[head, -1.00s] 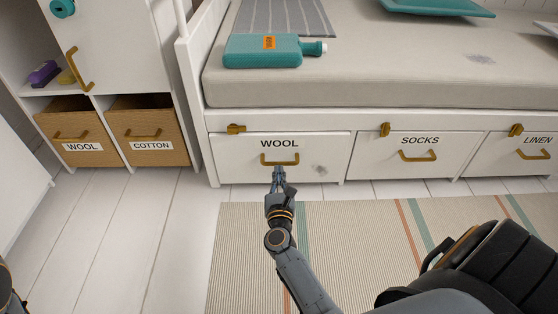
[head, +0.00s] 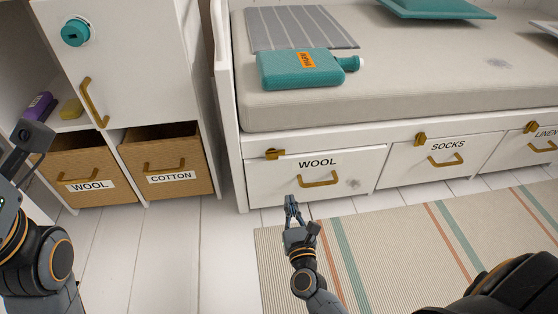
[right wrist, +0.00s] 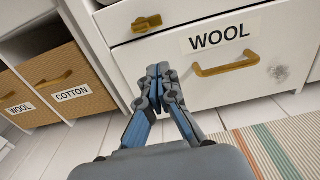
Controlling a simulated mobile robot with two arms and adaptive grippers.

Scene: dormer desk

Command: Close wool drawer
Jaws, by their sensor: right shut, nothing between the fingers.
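The white drawer labelled WOOL (head: 262,180) is under the bed, with a brass handle (head: 320,181) on its front. Its front looks flush or nearly flush with the bed frame. It also shows in the right wrist view (right wrist: 165,75), with its handle (right wrist: 227,66). My right gripper (head: 291,203) is shut and empty, low in front of the drawer, left of and below the handle and apart from it. Its fingers also show in the right wrist view (right wrist: 158,75). My left arm shows at the left edge of the head view, but its fingers are not visible.
A brass latch (head: 272,154) sits on the frame above the drawer. SOCKS (head: 410,162) and LINEN (head: 540,147) drawers are to the right. Tan WOOL (head: 95,164) and COTTON (head: 150,155) bins stand in the left cabinet. A striped rug (head: 385,235) lies in front.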

